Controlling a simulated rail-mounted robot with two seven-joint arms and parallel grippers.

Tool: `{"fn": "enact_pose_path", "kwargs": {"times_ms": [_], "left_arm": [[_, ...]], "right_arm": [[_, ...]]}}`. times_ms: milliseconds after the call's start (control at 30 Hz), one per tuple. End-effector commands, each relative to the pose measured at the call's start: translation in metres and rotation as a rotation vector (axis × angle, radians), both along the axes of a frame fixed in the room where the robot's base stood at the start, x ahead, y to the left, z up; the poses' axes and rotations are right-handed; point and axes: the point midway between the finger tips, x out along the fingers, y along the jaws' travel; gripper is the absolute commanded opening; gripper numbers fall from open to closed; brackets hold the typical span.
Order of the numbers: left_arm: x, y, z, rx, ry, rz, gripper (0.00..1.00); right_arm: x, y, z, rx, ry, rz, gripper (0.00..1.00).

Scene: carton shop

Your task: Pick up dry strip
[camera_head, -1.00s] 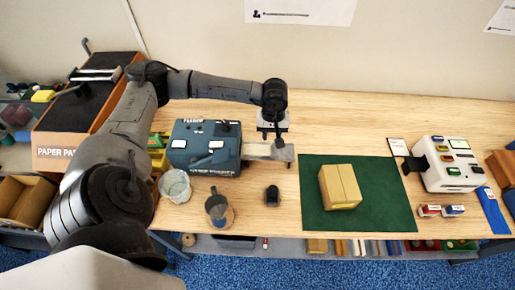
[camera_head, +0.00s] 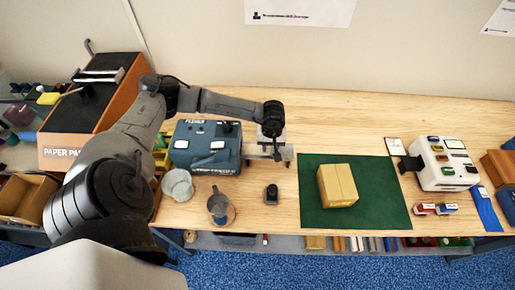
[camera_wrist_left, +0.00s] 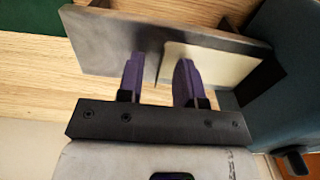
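A pale cream strip (camera_wrist_left: 215,66) lies on a grey metal plate (camera_wrist_left: 105,42) that juts from the blue feeder box (camera_head: 207,146); I take it to be the dry strip. The plate also shows in the head view (camera_head: 254,150), mostly behind my gripper. My left gripper (camera_head: 277,154) is at the plate. In the left wrist view its two purple fingers (camera_wrist_left: 158,72) stand apart, with the strip's near end edge between them. The right finger overlaps the strip; I cannot tell whether it touches. My right gripper is out of view.
A green mat (camera_head: 385,199) with a cardboard box (camera_head: 338,186) is to the right. A clear cup (camera_head: 178,185), a grey jug (camera_head: 220,207) and a small black object (camera_head: 271,195) stand in front of the feeder. A white device (camera_head: 440,164) is farther right.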

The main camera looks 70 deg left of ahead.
Motion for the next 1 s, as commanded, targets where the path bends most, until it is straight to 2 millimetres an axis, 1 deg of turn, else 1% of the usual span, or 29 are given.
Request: {"fn": "enact_pose_path", "kwargs": {"times_ms": [67,400,433,833,1000], "left_arm": [[0.0,0.0,0.0,0.0,0.0,0.0,0.33],[0.0,0.0001,0.0004,0.0,0.0,0.0,0.01],[0.0,0.0001,0.0004,0.0,0.0,0.0,0.0],[0.0001,0.0002,0.0006,0.0,0.0,0.001,0.0],[0.0006,0.0005,0.0055,0.0,-0.001,0.001,0.0]], "right_arm": [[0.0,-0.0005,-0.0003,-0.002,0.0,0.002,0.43],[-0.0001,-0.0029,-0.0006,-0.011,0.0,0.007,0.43],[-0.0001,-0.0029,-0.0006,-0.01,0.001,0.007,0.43],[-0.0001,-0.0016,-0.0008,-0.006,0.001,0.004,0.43],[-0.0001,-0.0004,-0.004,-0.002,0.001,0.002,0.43]]}}
